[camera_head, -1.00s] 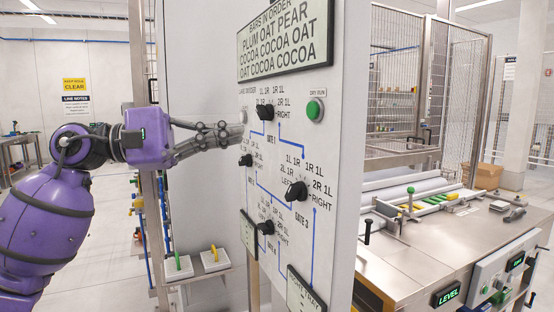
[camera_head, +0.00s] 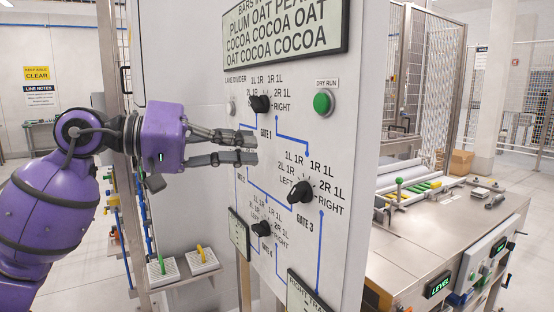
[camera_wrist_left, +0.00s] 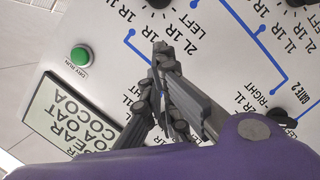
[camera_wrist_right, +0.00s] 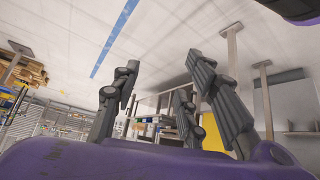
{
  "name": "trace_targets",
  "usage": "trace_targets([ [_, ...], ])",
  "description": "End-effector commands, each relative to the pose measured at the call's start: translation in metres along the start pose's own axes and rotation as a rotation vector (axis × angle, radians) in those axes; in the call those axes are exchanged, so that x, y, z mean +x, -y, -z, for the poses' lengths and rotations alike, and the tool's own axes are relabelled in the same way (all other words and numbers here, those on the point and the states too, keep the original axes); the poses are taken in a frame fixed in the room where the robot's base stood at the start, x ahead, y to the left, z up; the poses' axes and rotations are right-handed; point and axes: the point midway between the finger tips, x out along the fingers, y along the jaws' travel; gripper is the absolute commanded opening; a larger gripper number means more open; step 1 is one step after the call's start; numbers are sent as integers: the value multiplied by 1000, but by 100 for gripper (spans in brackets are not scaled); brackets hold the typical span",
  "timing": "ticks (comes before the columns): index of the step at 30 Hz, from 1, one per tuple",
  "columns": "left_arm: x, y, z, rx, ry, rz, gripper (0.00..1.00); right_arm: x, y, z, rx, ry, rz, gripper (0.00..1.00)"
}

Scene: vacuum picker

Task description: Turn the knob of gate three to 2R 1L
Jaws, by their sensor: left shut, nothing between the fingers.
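The black gate three knob (camera_head: 300,191) is on the upright white panel, at the lower right. Its grip slants from lower left to upper right; I cannot tell which label it points at. Its edge also shows at the top of the left wrist view (camera_wrist_left: 158,3). My left gripper (camera_head: 254,148) is shut and empty in front of the panel, up and left of that knob and below the gate one knob (camera_head: 260,103). It hides the gate two knob in the head view. My right gripper (camera_wrist_right: 165,80) shows only in its wrist view, open and empty, away from the panel.
The gate four knob (camera_head: 262,229) is lower left of gate three. A steel table (camera_head: 440,235) stands right of the panel. Space directly before gate three looks free.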

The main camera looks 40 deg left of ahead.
Motion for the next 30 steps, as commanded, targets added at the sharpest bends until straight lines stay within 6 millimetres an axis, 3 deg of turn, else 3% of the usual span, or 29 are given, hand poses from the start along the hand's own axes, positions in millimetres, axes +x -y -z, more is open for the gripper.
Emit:
trace_targets([
  [7,52,-3,1,2,1,-2,0,-6,3,12,9,-14,3,40],
  [15,58,-1,-34,0,0,-1,0,-13,2,9,13,-6,-1,40],
  [30,60,0,-41,13,1,4,0,-9,2,5,12,-2,1,40],
])
